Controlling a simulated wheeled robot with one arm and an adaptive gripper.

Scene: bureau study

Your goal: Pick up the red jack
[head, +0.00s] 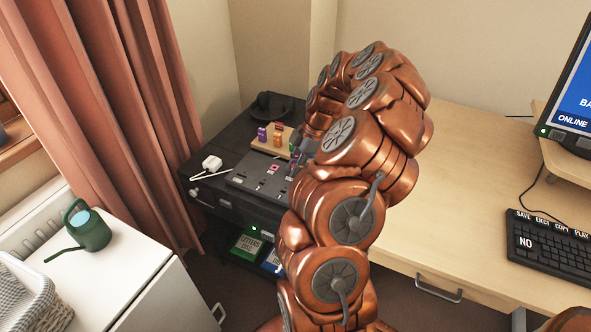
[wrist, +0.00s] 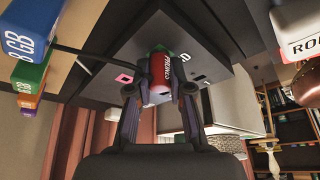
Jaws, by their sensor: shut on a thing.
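The red jack (wrist: 160,74) is a red cylinder with white lettering in the wrist view. It is between the two fingertips of my gripper (wrist: 160,90), which is shut on it. A bit of green shows behind its far end. A dark panel (wrist: 205,60) with small marked sockets lies behind the jack; I cannot tell whether the jack touches it. In the head view the same panel (head: 247,177) is on the dark cabinet, and my gripper (head: 299,150) is mostly hidden by my arm. The held jack is not clearly visible there.
A wooden holder (head: 259,146) with several coloured blocks stands behind the panel. A white plug (head: 211,163) lies to its left. A wooden desk (head: 470,160) with a keyboard (head: 550,246) is at right. A green watering can (head: 92,232) stands on the white unit at left.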

